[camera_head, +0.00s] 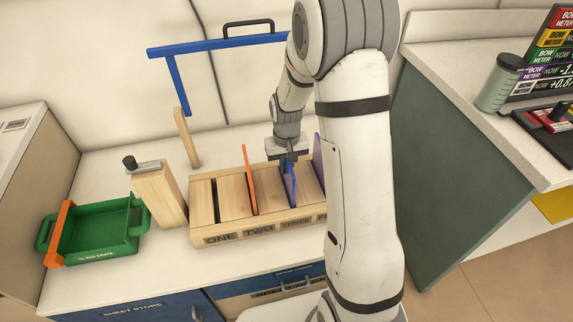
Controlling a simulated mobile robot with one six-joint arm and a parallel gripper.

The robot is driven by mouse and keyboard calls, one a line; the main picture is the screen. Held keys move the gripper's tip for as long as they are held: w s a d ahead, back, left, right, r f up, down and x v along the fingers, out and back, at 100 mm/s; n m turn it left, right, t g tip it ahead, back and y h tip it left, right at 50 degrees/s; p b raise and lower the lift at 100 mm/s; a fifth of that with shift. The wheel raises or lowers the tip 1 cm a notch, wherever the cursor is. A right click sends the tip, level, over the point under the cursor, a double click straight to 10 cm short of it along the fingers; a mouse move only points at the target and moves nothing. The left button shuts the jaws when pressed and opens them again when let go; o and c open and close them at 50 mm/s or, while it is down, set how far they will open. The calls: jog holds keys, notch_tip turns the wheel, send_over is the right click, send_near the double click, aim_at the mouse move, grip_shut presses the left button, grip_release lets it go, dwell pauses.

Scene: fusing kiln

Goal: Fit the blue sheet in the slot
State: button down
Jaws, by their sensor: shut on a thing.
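The wooden rack (232,193) stands on the counter, with slots across its top and the labels ONE, TWO and THREE on its front; a further label is mostly hidden behind my arm. My gripper (290,160) points down over the right half of the rack and is shut on the blue sheet (289,187). The blue sheet stands roughly upright above the THREE label, its lower edge at the rack's top. I cannot tell whether that edge is inside the slot. An orange sheet (250,180) stands upright in a slot to its left. A purple sheet (318,158) stands to its right, partly hidden by my arm.
A green tray (97,246) with an orange bar lies at the left. A wooden block (160,195) and a post (187,138) with a blue bar frame (215,45) stand beside the rack. A jar (498,84) and meter panels occupy the right counter.

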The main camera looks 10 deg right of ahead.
jog(key=c, duration=1.5)
grip_release()
jog(key=shift+o, duration=0.2)
jog(key=shift+r+p, duration=0.35)
jog(key=shift+r, duration=3.5)
jog(key=shift+r, duration=0.1)
jog(key=s+r+t+p, duration=0.2)
jog(key=s+r+p, duration=0.4)
jog(key=s+r, duration=1.2)
jog(key=s, duration=0.3)
jog(key=shift+r+t+p, duration=0.2)
jog(key=shift+t+p, duration=0.1)
